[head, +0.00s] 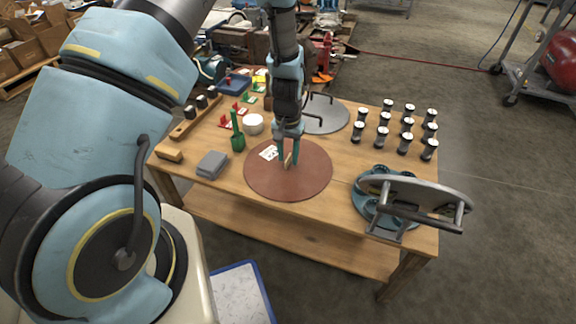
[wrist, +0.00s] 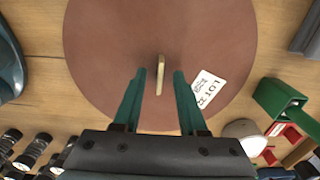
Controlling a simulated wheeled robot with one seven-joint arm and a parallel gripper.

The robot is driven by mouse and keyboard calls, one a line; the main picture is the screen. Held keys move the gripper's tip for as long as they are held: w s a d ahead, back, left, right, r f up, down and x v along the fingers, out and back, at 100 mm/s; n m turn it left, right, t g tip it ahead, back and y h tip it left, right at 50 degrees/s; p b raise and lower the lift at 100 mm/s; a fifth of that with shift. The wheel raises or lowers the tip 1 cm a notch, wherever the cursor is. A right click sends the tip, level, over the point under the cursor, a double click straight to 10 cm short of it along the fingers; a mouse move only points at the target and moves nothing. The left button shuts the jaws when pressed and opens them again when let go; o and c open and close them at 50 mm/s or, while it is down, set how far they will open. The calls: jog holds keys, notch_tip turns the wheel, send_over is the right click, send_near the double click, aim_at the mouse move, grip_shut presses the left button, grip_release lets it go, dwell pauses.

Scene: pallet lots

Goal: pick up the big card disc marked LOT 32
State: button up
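The big reddish-brown card disc (head: 265,180) lies flat on the wooden table, and it fills the top of the wrist view (wrist: 100,50). A white label (wrist: 208,88) on it reads LOT; its number is too blurred to be sure of. A thin light wooden handle (wrist: 160,75) stands up near the disc's middle. My gripper (wrist: 160,72) is open and empty, low over the disc. In the wrist view its green fingers lie on either side of the handle, with a gap to each side. In the head view my gripper (head: 289,160) partly hides the handle.
A grey disc with a dark handle (head: 325,115) lies behind. Several dark cylinders (head: 404,144) stand at right. A blue round piece with a grey handled plate (head: 415,188) sits front right. A grey block (head: 212,164), green scoop (head: 237,140) and white bowl (head: 253,124) are left.

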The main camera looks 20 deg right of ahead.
grip_shut()
dwell(1.2)
